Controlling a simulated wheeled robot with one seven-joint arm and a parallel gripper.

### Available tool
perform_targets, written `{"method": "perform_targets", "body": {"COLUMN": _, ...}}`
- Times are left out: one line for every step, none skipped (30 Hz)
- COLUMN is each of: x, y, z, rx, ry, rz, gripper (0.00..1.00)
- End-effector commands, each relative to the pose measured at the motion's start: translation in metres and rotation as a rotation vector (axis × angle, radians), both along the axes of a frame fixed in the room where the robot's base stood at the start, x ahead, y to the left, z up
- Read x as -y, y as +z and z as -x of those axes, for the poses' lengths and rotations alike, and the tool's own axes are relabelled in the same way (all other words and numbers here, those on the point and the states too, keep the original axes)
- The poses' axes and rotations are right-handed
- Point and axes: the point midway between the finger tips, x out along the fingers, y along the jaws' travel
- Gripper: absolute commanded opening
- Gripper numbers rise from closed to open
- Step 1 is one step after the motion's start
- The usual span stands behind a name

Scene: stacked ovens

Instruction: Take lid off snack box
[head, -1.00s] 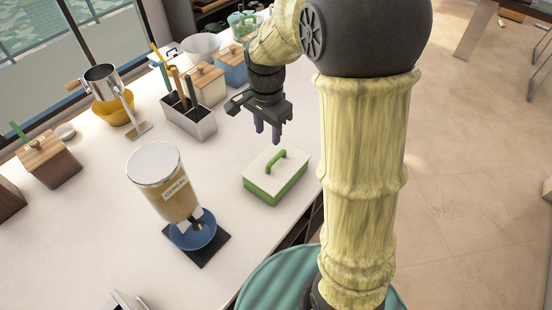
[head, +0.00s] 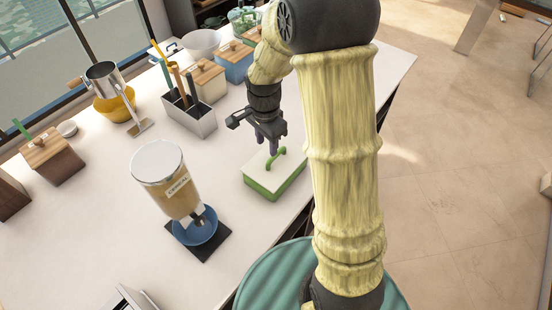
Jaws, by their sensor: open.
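The snack box (head: 262,190) is a green box on the white counter, left of my arm. Its white lid (head: 258,172) sits on top and carries a green arched handle (head: 277,157). My gripper (head: 273,147) points down right at the handle, with its dark purple fingers open. The fingers partly cover the handle, so I cannot tell whether they touch it or straddle it.
A cereal dispenser (head: 165,183) over a blue bowl (head: 196,228) stands to the left of the box. A metal utensil holder (head: 190,118) and wooden-lidded canisters (head: 207,80) stand behind. The counter (head: 110,195) is clear between them.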

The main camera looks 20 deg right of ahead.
Motion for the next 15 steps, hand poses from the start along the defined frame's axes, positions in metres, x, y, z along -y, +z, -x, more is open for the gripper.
{"method": "perform_targets", "body": {"x": 0.0, "y": -0.008, "z": 0.001, "rx": -0.006, "ry": 0.0, "rz": -0.001, "gripper": 0.41}}
{"method": "perform_targets", "body": {"x": 0.0, "y": -0.013, "z": 0.001, "rx": -0.007, "ry": 0.0, "rz": 0.0, "gripper": 0.41}}
{"method": "perform_targets", "body": {"x": 0.0, "y": -0.02, "z": 0.001, "rx": -0.006, "ry": 0.0, "rz": -0.001, "gripper": 0.41}}
{"method": "perform_targets", "body": {"x": 0.0, "y": -0.024, "z": 0.001, "rx": -0.006, "ry": 0.0, "rz": -0.001, "gripper": 0.41}}
{"method": "perform_targets", "body": {"x": 0.0, "y": -0.029, "z": 0.001, "rx": -0.004, "ry": 0.0, "rz": 0.0, "gripper": 0.41}}
{"method": "perform_targets", "body": {"x": 0.0, "y": -0.034, "z": 0.001, "rx": -0.004, "ry": 0.001, "rz": 0.0, "gripper": 0.41}}
{"method": "perform_targets", "body": {"x": 0.0, "y": -0.038, "z": 0.001, "rx": -0.003, "ry": 0.001, "rz": 0.0, "gripper": 0.41}}
{"method": "perform_targets", "body": {"x": 0.0, "y": -0.041, "z": 0.001, "rx": -0.004, "ry": 0.001, "rz": 0.0, "gripper": 0.41}}
{"method": "perform_targets", "body": {"x": 0.0, "y": -0.044, "z": 0.001, "rx": -0.002, "ry": 0.001, "rz": 0.0, "gripper": 0.41}}
{"method": "perform_targets", "body": {"x": 0.0, "y": -0.046, "z": 0.001, "rx": -0.002, "ry": 0.001, "rz": 0.0, "gripper": 0.41}}
{"method": "perform_targets", "body": {"x": 0.0, "y": -0.047, "z": 0.001, "rx": -0.001, "ry": 0.001, "rz": 0.0, "gripper": 0.41}}
{"method": "perform_targets", "body": {"x": 0.0, "y": -0.048, "z": 0.001, "rx": -0.001, "ry": 0.001, "rz": 0.0, "gripper": 0.41}}
{"method": "perform_targets", "body": {"x": 0.0, "y": -0.049, "z": 0.0, "rx": 0.0, "ry": 0.001, "rz": -0.001, "gripper": 0.41}}
{"method": "perform_targets", "body": {"x": 0.0, "y": -0.049, "z": 0.0, "rx": 0.0, "ry": 0.001, "rz": 0.0, "gripper": 0.41}}
{"method": "perform_targets", "body": {"x": 0.0, "y": -0.049, "z": 0.0, "rx": 0.0, "ry": 0.001, "rz": 0.0, "gripper": 0.41}}
